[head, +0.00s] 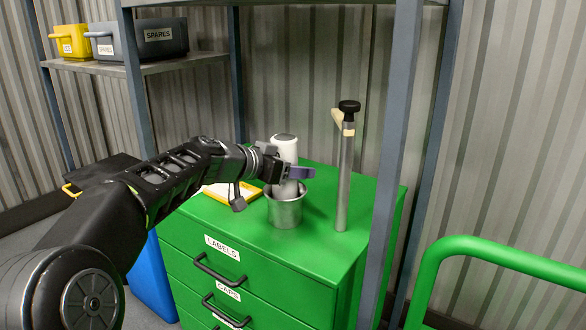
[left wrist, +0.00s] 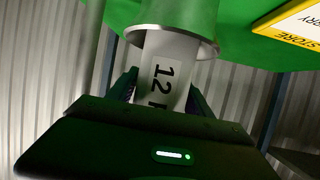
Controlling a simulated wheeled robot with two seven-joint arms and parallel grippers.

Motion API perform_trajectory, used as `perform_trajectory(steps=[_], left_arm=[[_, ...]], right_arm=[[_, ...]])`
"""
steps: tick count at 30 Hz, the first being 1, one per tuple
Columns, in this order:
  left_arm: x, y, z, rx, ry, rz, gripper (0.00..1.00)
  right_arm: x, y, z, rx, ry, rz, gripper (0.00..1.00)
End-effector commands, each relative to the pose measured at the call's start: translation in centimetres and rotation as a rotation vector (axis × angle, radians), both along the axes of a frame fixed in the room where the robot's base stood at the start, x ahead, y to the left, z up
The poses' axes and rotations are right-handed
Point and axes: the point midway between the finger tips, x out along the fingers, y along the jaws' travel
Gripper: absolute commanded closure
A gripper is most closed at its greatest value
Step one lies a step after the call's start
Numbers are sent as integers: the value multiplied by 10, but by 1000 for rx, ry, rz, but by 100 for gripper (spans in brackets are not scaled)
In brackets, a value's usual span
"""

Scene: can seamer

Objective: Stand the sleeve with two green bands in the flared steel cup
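A pale grey-white sleeve (head: 285,147) stands upright at the flared steel cup (head: 285,212) on the green cabinet. Its lower end is inside the cup's mouth; how deep it sits is hidden. In the left wrist view the sleeve (left wrist: 166,75) carries dark print starting "12", and the cup (left wrist: 172,27) surrounds its far end. No green bands show on the visible part. My left gripper (head: 288,172) is around the sleeve just above the cup rim, with a finger close against each side (left wrist: 165,92). My right gripper is out of view.
A tall steel post with a black knob (head: 344,165) stands right of the cup. A yellow-edged card (head: 236,190) lies left behind it. The rack's blue-grey upright (head: 388,165) rises in front of the cabinet (head: 250,262). A green rail (head: 500,252) is at right.

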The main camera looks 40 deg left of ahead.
Motion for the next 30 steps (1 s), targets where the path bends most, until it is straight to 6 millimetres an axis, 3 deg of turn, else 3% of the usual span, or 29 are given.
perform_trajectory(steps=[5,17,23,30], left_arm=[[0,0,0,0,0,0,26],[-2,0,6,-1,-1,1,26],[-30,5,18,1,-3,3,26],[-77,10,39,1,-3,1,26]], right_arm=[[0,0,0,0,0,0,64],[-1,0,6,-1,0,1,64],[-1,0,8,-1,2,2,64],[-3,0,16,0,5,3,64]])
